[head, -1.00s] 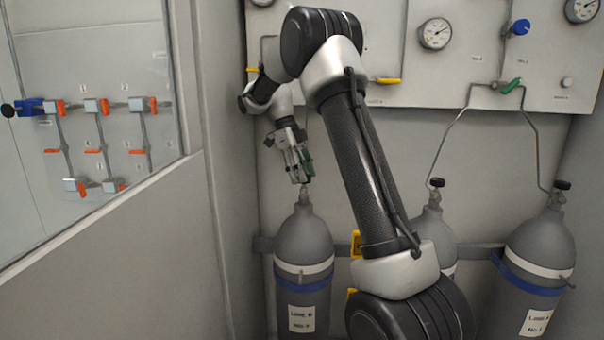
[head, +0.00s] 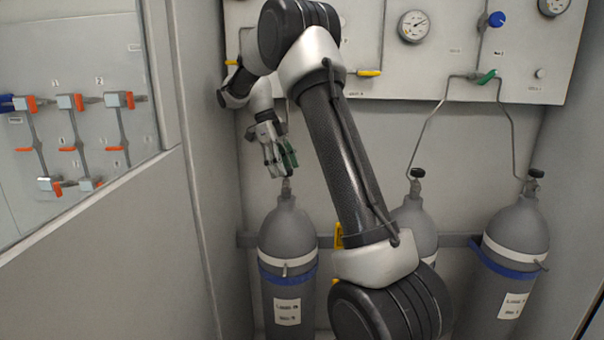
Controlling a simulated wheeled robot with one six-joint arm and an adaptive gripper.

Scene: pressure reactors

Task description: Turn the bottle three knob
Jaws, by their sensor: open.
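Three grey gas bottles stand along the back wall. The left bottle (head: 288,240) has a white band, a blue band and a label too small to read surely. Its neck and valve (head: 286,187) show, but the knob on top is hidden behind my gripper. My gripper (head: 279,172) is open, pointing down just above and around this valve; contact cannot be told. A green part shows at the gripper's right side. The middle bottle (head: 420,222) is partly behind my arm, and its black knob (head: 417,173) shows. The right bottle (head: 516,240) has a black knob (head: 536,173).
A grey wall panel (head: 450,85) with gauges, a blue knob (head: 496,20), a green handle (head: 486,77) and yellow handles is behind. Thin pipes run down to the bottles. A rail (head: 456,240) crosses behind the bottles. At left is a window with orange-handled valves (head: 71,101).

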